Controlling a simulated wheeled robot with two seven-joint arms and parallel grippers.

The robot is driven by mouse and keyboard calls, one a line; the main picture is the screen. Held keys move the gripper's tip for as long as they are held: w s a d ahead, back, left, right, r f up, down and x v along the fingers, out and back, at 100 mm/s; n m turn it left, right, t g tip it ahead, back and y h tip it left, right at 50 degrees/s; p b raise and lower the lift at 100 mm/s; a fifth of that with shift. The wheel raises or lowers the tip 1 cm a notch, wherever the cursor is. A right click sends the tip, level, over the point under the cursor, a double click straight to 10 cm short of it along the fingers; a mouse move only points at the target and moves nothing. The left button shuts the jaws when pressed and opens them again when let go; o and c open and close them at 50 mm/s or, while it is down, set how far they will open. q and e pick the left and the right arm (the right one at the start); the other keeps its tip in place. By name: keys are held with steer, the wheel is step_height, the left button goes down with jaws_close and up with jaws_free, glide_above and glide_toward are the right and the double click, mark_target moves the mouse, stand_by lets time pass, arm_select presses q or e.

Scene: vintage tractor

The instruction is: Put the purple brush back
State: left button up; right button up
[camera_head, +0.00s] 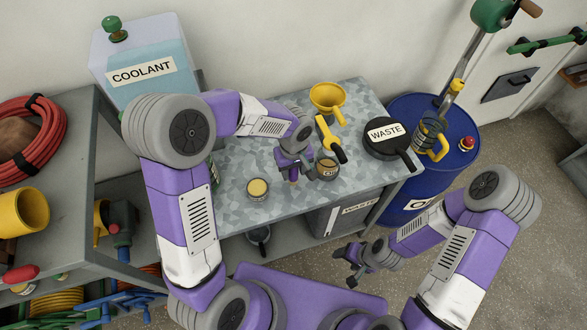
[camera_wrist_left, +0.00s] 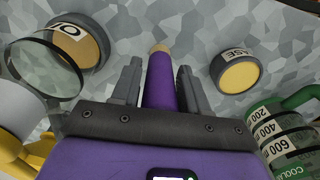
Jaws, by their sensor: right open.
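The purple brush (camera_wrist_left: 160,82) stands between the fingers of my left gripper (camera_wrist_left: 160,75) in the left wrist view, its tan tip pointing away from the palm. Most of the brush is hidden there. My right gripper (camera_head: 350,266) is open and empty, in front of the bench.
On the worktop (camera_head: 235,215) stand an oil tin (camera_head: 327,172), a grease tin (camera_head: 257,188), a yellow funnel (camera_head: 327,94) and a black waste pan (camera_head: 388,140). A measuring jug (camera_wrist_left: 285,135) is close right in the wrist view. A blue drum (camera_head: 450,165) stands at right.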

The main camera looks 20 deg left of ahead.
arm_select(q)
steer(key=shift+o, duration=1)
steer(key=shift+r, duration=0.15)
step_height(320, 180, up, 12)
steer(key=p, duration=0.3)
steer(key=shift+s, duration=0.1)
